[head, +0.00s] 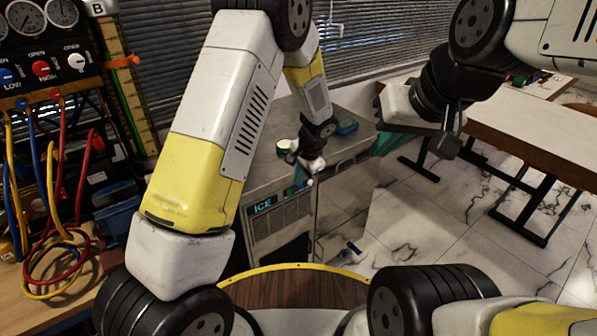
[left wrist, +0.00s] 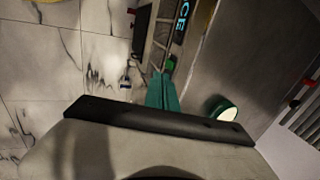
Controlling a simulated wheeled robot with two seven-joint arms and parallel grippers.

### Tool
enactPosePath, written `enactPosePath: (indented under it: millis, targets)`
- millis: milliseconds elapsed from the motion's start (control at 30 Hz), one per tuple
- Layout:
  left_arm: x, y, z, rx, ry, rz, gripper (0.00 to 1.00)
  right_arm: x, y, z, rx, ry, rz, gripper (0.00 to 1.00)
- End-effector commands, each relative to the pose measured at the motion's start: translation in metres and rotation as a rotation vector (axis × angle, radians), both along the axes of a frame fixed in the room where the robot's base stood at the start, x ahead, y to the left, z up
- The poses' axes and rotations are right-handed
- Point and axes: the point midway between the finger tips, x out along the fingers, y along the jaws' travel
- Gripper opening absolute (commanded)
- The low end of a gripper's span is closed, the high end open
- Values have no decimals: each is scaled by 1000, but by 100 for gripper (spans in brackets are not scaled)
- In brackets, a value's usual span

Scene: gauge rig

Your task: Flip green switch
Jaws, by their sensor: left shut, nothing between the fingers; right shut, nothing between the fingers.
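A small green knob (left wrist: 171,62), which looks like the green switch, shows in the left wrist view on the front edge of the ice machine (head: 345,185). My left gripper (left wrist: 160,76) has teal fingers, shut and empty, with tips close beside the knob. I cannot tell whether they touch.
A green and white round container (left wrist: 223,108) stands on the machine's top, with a blue-green item (head: 346,128) behind. A gauge panel with hoses (head: 50,150) is at left. A table (head: 535,125) is at right. Marble floor is clear between.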

Motion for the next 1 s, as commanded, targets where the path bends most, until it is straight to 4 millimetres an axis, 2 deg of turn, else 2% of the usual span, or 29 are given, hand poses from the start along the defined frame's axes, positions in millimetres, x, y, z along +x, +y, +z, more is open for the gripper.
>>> enactPosePath:
  millis: [100, 300, 767, 867, 1000]
  targets:
    - [-1, -1, 22, -2, -3, 0, 0, 0, 0, 0, 0, 0, 0, 0]
    - [-2, -2, 42, -1, -1, 1, 0, 0, 0, 0, 0, 0, 0, 0]
    - [-3, 0, 49, -5, -1, 6, 0, 0, 0, 0, 0, 0, 0, 0]
    - [-7, 9, 66, -32, -10, 42, 0, 0, 0, 0, 0, 0, 0, 0]
    - [-24, 35, 116, -118, -35, 152, 0, 0, 0, 0, 0, 0, 0, 0]
